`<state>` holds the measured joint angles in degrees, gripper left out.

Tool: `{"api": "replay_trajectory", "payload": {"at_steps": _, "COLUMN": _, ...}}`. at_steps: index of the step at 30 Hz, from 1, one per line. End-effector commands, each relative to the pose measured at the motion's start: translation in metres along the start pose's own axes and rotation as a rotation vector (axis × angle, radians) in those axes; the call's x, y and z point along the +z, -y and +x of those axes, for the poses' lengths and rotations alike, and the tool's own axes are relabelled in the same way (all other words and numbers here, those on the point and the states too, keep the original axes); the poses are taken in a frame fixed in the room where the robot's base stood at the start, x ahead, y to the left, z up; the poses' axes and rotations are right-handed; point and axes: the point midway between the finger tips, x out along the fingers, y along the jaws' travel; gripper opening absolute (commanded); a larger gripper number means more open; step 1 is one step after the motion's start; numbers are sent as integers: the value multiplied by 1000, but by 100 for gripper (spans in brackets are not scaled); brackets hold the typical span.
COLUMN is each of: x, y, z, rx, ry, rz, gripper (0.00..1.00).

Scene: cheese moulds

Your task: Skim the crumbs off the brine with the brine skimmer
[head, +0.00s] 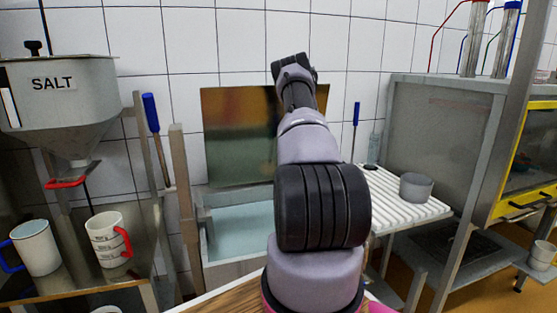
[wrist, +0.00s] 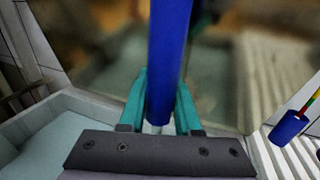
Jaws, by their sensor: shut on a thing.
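My gripper (wrist: 161,105) has teal fingers closed around a blue handle (wrist: 170,55) in the wrist view. The handle looks like that of the brine skimmer; its working end is not visible. In the head view my arm hides the gripper and what it holds. The brine (head: 240,232) is pale blue-green in a light tank (head: 232,267), left of my arm. Part of the brine also shows at the lower left of the wrist view (wrist: 60,135). I cannot make out any crumbs on the visible surface.
A blue-handled tool (head: 151,113) stands left of the tank; another blue handle (head: 356,113) is to the right. A ribbed white draining board (head: 400,212) holds a grey pot (head: 416,188). Mugs (head: 107,240) and a salt hopper (head: 60,95) are at left.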

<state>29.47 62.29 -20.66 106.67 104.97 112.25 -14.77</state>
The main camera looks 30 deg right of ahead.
Motion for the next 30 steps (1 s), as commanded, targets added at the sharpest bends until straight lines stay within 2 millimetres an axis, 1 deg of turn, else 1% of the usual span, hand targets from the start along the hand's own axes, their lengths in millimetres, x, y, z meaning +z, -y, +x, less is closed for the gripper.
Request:
{"api": "replay_trajectory", "payload": {"at_steps": 1, "x": 1, "y": 8, "z": -1, "rx": -1, "ry": 2, "rz": -1, "gripper": 0}}
{"api": "replay_trajectory", "payload": {"at_steps": 6, "x": 0, "y": 29, "z": -8, "rx": -2, "ry": 1, "rz": -2, "gripper": 0}}
{"api": "replay_trajectory", "payload": {"at_steps": 18, "x": 1, "y": 56, "z": -14, "rx": 0, "ry": 2, "rz": -1, "gripper": 0}}
{"api": "replay_trajectory", "payload": {"at_steps": 28, "x": 27, "y": 54, "z": -13, "rx": 1, "ry": 2, "rz": -1, "gripper": 0}}
{"api": "replay_trajectory", "payload": {"at_steps": 30, "x": 36, "y": 54, "z": -13, "rx": 1, "ry": 4, "rz": -1, "gripper": 0}}
